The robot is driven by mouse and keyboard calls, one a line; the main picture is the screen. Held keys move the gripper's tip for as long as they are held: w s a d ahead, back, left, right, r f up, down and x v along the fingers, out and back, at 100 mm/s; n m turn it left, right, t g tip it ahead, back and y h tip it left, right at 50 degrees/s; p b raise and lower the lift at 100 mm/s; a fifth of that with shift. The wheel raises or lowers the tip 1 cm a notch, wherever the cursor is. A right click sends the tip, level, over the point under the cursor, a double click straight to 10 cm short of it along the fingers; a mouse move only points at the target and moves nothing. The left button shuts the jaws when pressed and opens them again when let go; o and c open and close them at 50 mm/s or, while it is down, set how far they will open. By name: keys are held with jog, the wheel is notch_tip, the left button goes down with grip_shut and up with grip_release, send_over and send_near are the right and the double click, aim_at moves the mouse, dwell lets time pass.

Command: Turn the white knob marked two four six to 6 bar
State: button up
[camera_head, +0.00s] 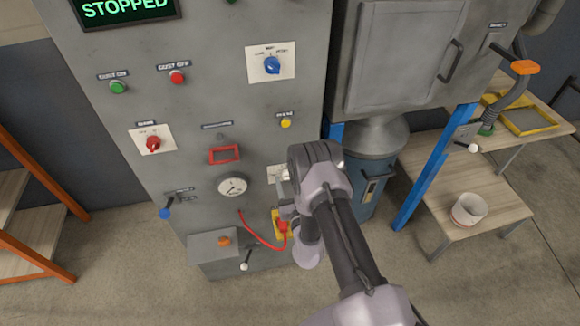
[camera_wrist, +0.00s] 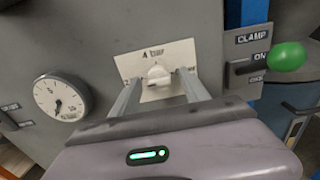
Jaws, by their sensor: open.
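The white knob (camera_wrist: 158,73) sits on a pale plate (camera_wrist: 180,52) on the grey panel in the wrist view. The plate reads "4 bar" at its top, and the knob appears to point up toward that mark. The side markings are partly hidden by my fingers, and I cannot read them fully. My gripper (camera_wrist: 159,80) is open, with one finger on each side of the knob. I cannot tell whether either finger touches it. In the head view my arm covers the knob, and only part of its plate (camera_head: 273,170) shows.
A round gauge (camera_wrist: 62,97) is left of the plate; it also shows in the head view (camera_head: 232,187). A green-ended clamp lever (camera_wrist: 287,57) sticks out to the right. A red cable (camera_head: 260,238) and a yellow-backed red switch (camera_head: 282,226) are below my wrist.

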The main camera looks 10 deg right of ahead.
jog(key=shift+w, duration=0.2)
jog(key=shift+s, duration=0.1)
jog(key=shift+a, duration=0.1)
jog(key=shift+c, duration=1.1)
grip_shut()
